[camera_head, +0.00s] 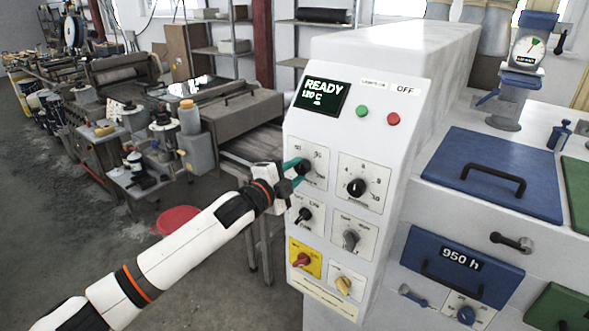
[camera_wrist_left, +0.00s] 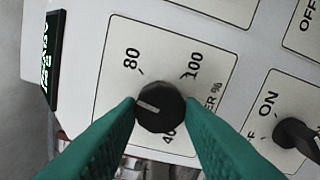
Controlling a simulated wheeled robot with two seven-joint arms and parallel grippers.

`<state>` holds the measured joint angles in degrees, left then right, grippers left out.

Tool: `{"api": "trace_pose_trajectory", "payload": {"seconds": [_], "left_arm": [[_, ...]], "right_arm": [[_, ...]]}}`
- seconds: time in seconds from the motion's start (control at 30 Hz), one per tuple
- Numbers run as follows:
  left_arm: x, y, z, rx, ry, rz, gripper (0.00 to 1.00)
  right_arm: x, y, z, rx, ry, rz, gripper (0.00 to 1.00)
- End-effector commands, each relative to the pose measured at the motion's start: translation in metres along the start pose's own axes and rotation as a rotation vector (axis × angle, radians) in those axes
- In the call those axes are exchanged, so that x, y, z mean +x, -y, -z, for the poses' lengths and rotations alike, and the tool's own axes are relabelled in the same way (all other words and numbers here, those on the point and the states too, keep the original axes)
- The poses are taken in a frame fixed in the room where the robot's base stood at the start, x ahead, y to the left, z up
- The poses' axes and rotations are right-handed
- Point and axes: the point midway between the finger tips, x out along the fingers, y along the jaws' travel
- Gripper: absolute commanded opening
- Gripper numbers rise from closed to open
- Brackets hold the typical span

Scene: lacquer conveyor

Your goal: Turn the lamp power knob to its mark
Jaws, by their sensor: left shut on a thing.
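The lamp power knob (camera_wrist_left: 161,108) is round and black with a white pointer line, on a white plate (camera_wrist_left: 118,45) marked 80, 100 and 40. Part of the plate's lettering is hidden; "ER %" shows. In the head view the knob (camera_head: 303,168) is at the panel's upper left, below the READY display. My left gripper (camera_head: 296,166) reaches it from the left. In the left wrist view its two teal fingers (camera_wrist_left: 160,112) are shut on the knob from both sides. The pointer line lies on the knob's left part, towards the left finger. My right gripper is not in view.
A second black knob (camera_head: 356,187) is to the right. The ON knob (camera_head: 304,214) is just below, with a grey knob (camera_head: 351,240), a red knob (camera_head: 302,259) and a yellow knob (camera_head: 343,285) lower. Green (camera_head: 362,111) and red (camera_head: 393,119) buttons are above.

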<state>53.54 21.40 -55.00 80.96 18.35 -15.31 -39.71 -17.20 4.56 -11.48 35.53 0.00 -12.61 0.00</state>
Motion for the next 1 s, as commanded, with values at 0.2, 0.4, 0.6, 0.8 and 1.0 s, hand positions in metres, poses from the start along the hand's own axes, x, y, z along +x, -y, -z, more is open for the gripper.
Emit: {"api": "trace_pose_trajectory", "payload": {"seconds": [0.2,0.4,0.6,0.8,1.0], "left_arm": [[0.0001,0.0003,0.0004,-0.207,0.004,0.001,0.11],[-0.0001,0.0014,0.0011,-0.397,0.009,0.0,0.11],[0.0,0.0023,0.0011,-0.586,0.014,0.0,0.11],[0.0001,0.0035,0.0008,-0.777,0.02,0.0,0.11],[0.0,0.004,0.0007,-0.967,0.026,-0.001,0.11]], "right_arm": [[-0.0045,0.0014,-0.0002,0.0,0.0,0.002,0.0],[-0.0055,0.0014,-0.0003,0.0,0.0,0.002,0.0],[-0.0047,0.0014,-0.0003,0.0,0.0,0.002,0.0],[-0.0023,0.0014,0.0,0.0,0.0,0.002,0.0],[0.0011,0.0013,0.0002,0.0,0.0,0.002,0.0]]}}
